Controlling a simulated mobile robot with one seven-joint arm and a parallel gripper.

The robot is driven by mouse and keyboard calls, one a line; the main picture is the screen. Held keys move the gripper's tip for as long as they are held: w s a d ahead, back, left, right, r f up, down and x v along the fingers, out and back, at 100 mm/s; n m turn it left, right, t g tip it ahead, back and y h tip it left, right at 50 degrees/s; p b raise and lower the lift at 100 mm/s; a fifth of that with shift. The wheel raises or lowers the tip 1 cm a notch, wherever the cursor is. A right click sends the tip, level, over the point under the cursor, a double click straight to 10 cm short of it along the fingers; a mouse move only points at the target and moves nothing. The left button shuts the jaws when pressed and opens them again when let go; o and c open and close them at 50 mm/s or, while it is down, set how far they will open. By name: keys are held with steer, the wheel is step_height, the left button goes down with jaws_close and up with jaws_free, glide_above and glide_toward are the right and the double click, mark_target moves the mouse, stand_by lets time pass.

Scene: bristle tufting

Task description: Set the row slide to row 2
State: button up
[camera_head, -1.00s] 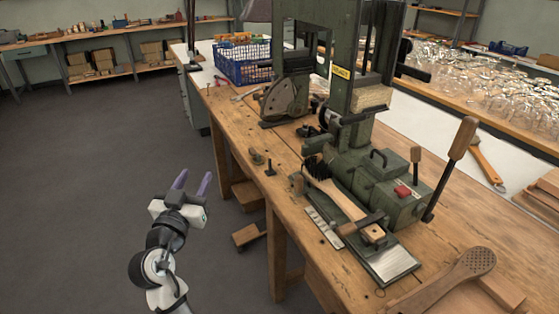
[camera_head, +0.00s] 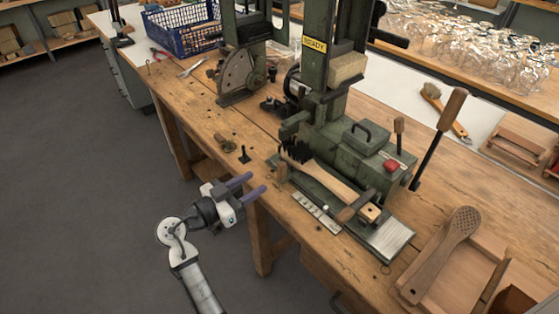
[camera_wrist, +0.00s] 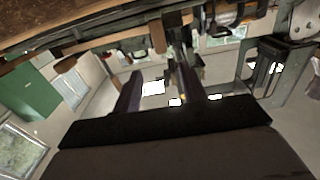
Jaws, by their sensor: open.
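The green tufting machine (camera_head: 352,160) stands on the wooden bench. Low at its front is a sliding carriage with a dark-and-wood handle (camera_head: 357,204). Beside it lies a pale marked scale strip (camera_head: 317,213); its marks are too small to read. A wooden brush (camera_head: 335,184) with dark bristles at its left end lies on the carriage. My gripper (camera_head: 257,183) is open and empty by the bench's front edge, left of the carriage and apart from it. Its two purple fingers point right; they also show spread in the wrist view (camera_wrist: 160,82).
A small black peg (camera_head: 244,155) stands on the bench near my gripper. A perforated wooden paddle (camera_head: 445,255) lies on a wooden tray at the front right. Levers (camera_head: 438,137) rise at the machine's right. A blue crate (camera_head: 183,27) stands at the back.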

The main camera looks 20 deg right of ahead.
mark_target(279, 168)
steer(key=p+x, duration=0.3)
steer(key=x, duration=0.7)
steer(key=shift+w+d, duration=0.15)
steer(key=shift+d, duration=0.2)
jaws_close()
steer(key=shift+f, duration=0.1)
